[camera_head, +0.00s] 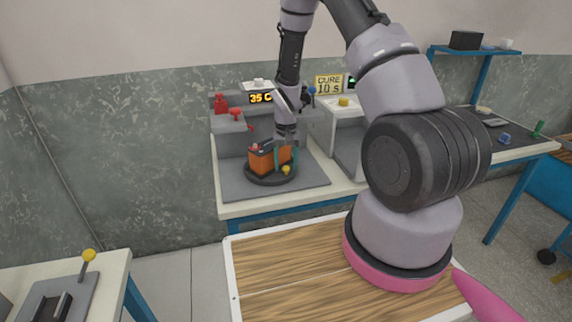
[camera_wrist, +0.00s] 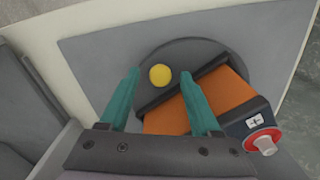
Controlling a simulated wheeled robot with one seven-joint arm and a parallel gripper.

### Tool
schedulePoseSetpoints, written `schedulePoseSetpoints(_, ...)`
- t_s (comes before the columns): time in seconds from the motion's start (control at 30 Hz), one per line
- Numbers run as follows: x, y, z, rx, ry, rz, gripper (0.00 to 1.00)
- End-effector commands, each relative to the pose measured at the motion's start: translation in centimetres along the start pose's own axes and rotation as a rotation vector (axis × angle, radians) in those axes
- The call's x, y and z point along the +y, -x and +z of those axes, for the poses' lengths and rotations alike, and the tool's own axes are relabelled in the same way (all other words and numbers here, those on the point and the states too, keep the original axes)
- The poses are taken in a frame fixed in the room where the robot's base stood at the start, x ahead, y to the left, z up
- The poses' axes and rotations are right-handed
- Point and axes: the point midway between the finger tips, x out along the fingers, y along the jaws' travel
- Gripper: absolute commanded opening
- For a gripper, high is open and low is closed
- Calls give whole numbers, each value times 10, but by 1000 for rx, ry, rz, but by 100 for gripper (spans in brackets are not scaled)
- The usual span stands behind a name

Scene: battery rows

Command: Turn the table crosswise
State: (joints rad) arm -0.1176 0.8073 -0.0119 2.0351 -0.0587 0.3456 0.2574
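The table is a dark round turntable (camera_head: 262,180) on a grey plate, and it also shows in the wrist view (camera_wrist: 182,50). An orange battery (camera_head: 262,162) with dark ends sits on it, lying diagonally in the wrist view (camera_wrist: 228,92). A red-capped terminal and a plus mark show at its near right end. A yellow knob (camera_head: 286,170) stands near the disc's rim. In the wrist view the knob (camera_wrist: 160,75) appears between the teal fingertips. My gripper (camera_head: 284,162) is open, with nothing between its fingers that I can see gripped. Its right finger overlaps the battery; contact is unclear.
A grey unit with red knobs (camera_head: 234,114) and a "35 C" display (camera_head: 260,98) stands behind the turntable. A white box-like station (camera_head: 345,110) with a "CURE 10 s" sign (camera_head: 328,84) is to the right. A wooden-topped surface (camera_head: 285,270) lies in front.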

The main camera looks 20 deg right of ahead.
Motion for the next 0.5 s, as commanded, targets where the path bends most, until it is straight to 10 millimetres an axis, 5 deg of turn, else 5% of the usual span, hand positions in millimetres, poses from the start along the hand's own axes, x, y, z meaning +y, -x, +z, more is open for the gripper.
schedulePoseSetpoints(0.27, 0, 7, 0, 1, 0, -1, 64)
schedulePoseSetpoints(0.5, -1, 50, -1, 5, -1, -2, 64)
